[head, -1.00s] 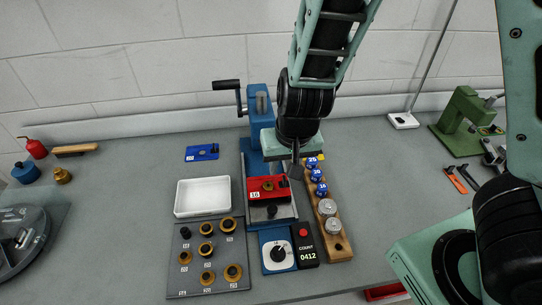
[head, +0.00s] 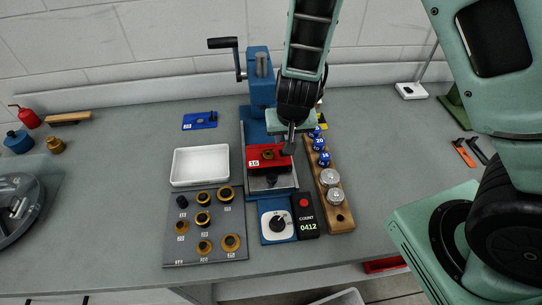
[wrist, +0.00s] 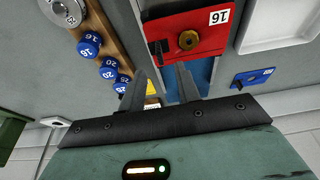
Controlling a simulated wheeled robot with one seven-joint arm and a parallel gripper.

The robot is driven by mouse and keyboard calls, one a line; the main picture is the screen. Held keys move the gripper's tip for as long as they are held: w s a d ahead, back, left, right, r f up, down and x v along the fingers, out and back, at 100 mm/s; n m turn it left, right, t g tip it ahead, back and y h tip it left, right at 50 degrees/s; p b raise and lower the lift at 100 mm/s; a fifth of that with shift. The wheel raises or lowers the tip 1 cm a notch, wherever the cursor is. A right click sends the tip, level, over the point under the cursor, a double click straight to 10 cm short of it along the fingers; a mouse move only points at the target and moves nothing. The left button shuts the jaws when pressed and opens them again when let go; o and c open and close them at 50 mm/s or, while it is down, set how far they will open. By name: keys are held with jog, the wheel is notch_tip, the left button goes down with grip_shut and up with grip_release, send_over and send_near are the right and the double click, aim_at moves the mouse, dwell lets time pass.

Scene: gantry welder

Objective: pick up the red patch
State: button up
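The red patch is a flat red plate (head: 256,151) labelled 16, with a brass round fitting in its middle and a small dark upright tab at its right end. It lies on the blue hand-cranked press (head: 261,80). In the wrist view the red plate (wrist: 205,22) is just beyond the fingertips, with its dark tab roughly ahead of the gap between them. My gripper (head: 289,146) points down near the plate's right end. It also shows in the wrist view (wrist: 162,70), open with nothing between its fingers. The head view partly hides the tab behind the fingers.
A wooden rack (head: 343,216) with blue knobs and metal weights stands close on the right. A white tray (head: 174,166) is on the left, a blue plate (head: 200,120) behind it. A grey board (head: 212,257) of brass fittings and a counter box (head: 306,227) lie in front.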

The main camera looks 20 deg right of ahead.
jog(key=shift+s+x, duration=0.15)
jog(key=shift+x, duration=1.2)
jog(key=shift+s+x, duration=0.15)
jog(key=shift+x, duration=1.15)
jog(key=shift+a, duration=0.1)
grip_shut()
